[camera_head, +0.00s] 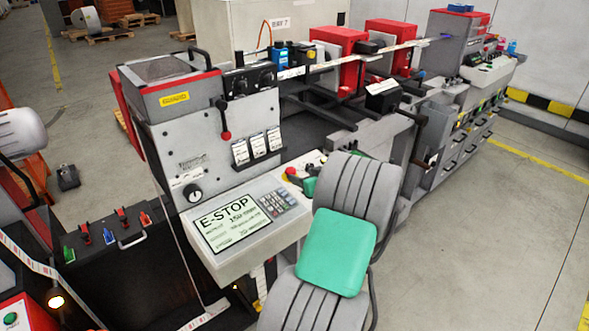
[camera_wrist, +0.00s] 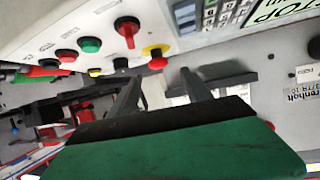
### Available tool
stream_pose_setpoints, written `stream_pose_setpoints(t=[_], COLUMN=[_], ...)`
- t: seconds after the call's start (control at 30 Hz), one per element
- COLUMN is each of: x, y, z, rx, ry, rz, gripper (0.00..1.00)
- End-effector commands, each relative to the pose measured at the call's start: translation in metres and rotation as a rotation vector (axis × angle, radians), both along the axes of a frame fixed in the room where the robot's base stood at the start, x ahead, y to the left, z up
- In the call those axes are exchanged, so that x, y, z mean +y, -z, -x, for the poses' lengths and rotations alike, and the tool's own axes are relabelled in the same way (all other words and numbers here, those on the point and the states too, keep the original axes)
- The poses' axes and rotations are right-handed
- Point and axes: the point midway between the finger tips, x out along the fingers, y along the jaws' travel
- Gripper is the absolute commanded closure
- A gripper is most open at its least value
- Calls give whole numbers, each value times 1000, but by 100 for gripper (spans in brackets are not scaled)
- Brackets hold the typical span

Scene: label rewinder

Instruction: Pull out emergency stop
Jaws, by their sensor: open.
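The emergency stop is a red button with a yellow collar (camera_wrist: 157,60) on the light control panel in the wrist view. My gripper (camera_wrist: 161,76) is open, and its two dark fingers point at the panel. In the picture the button appears just beyond the fingertips and between them; I cannot tell whether they touch it. Nothing is held. The panel's display (camera_head: 240,217) reads "E-STOP".
A red rotary switch (camera_wrist: 127,28), a green button (camera_wrist: 90,45) and a red button (camera_wrist: 67,55) sit beside the stop. A keypad (camera_head: 278,200) adjoins the display. Open floor lies to the right.

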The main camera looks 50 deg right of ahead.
Motion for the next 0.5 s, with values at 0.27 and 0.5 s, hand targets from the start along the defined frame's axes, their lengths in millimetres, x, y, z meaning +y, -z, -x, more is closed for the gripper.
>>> stream_pose_setpoints(t=[0.27,0.5], x=[-19,-31], y=[14,27], z=[-35,-61], rx=[-5,-4], ry=[3,5], rz=[3,3], gripper=[43,43])
